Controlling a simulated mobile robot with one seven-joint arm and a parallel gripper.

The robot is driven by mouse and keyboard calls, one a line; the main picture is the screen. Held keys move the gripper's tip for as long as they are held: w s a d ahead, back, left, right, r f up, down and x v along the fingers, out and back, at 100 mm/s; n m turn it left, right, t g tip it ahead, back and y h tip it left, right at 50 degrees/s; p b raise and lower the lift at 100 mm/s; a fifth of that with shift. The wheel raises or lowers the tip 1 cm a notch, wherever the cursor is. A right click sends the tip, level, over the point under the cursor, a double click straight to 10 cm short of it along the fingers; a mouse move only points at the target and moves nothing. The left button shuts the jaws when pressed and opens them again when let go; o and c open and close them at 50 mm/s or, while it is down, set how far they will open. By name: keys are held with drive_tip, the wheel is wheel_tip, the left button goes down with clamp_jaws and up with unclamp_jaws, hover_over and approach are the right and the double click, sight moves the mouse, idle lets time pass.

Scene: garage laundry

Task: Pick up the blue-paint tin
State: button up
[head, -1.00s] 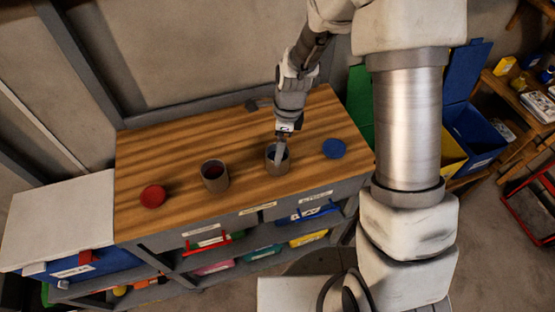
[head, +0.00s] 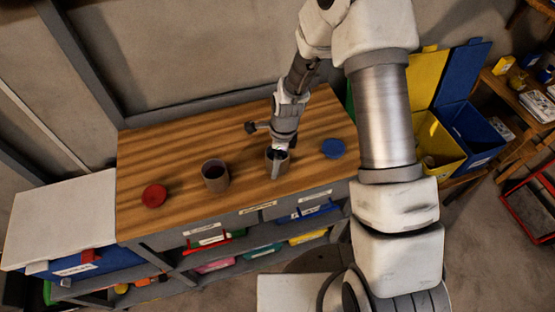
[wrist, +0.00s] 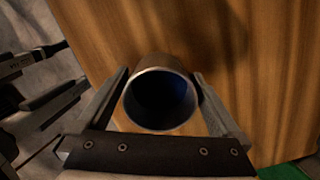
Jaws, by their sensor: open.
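The blue-paint tin (wrist: 160,72) stands upright and open on the workbench, with dark blue inside, in the wrist view. In the head view the tin (head: 283,168) is partly hidden by my gripper (head: 279,153). In the wrist view my gripper (wrist: 165,95) is open, with one finger on each side of the tin. I cannot tell whether either finger touches it. A second tin (head: 215,176) with dark reddish contents stands to the left on the bench.
The wooden workbench top (head: 240,125) carries a red lid (head: 154,195) at left and a blue lid (head: 333,148) right of the blue-paint tin. A dark clamp-like object (head: 255,127) is behind my gripper. Yellow and blue bins (head: 470,135) stand right of the bench.

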drive_tip(key=c, duration=1.5)
drive_tip(key=shift+o, duration=0.2)
drive_tip(key=shift+r, duration=0.1)
drive_tip(key=shift+r, duration=0.1)
